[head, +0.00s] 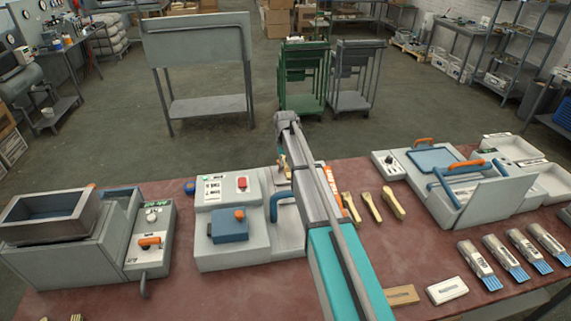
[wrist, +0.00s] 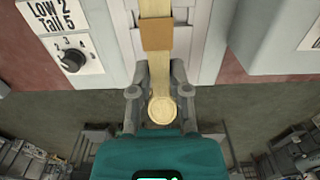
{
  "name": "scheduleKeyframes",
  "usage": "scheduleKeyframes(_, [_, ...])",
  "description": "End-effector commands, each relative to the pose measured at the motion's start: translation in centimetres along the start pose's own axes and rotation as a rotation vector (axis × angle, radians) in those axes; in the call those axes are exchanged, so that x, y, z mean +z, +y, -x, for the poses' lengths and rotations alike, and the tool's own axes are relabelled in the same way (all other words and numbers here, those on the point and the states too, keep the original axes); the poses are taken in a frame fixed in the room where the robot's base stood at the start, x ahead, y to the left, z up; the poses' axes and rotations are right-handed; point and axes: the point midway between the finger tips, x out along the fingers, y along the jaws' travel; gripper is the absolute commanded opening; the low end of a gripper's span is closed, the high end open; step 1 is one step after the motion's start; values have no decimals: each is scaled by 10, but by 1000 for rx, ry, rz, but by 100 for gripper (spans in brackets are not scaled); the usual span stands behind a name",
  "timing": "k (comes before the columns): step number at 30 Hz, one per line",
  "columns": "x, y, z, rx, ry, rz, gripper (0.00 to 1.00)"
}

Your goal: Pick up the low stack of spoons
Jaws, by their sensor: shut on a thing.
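My gripper (wrist: 157,84) is shut on a pale wooden spoon stack (wrist: 162,108) with a tan band (wrist: 157,35) around it. The round bowl end lies between the fingers, and the handles run away toward the top of the wrist view. The held stack is over a pale grey machine channel; I cannot tell whether it touches it. In the head view my arm hides most of the gripper. Three more wooden spoon pieces or stacks lie on the table right of my arm: a left one (head: 351,207), a middle one (head: 372,206) and a right one (head: 393,204).
The grey press machine (head: 215,248) with a sign reading "Low 2, Tail 5" (wrist: 52,17) stands left of my arm. A hopper machine (head: 60,270) is far left. A blue-handled machine (head: 455,213) and several brushes (head: 480,262) are at right on the red table (head: 225,300).

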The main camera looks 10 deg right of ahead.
Motion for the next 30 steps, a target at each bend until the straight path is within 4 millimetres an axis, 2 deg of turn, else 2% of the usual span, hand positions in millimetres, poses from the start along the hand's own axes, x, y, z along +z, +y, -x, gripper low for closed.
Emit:
scheduleKeyframes(1, [0, 0, 8, 0, 0, 0, 0])
scheduleKeyframes(9, [0, 0, 18, 0, 0, 0, 0])
scheduleKeyframes(30, [0, 0, 19, 0, 0, 0, 0])
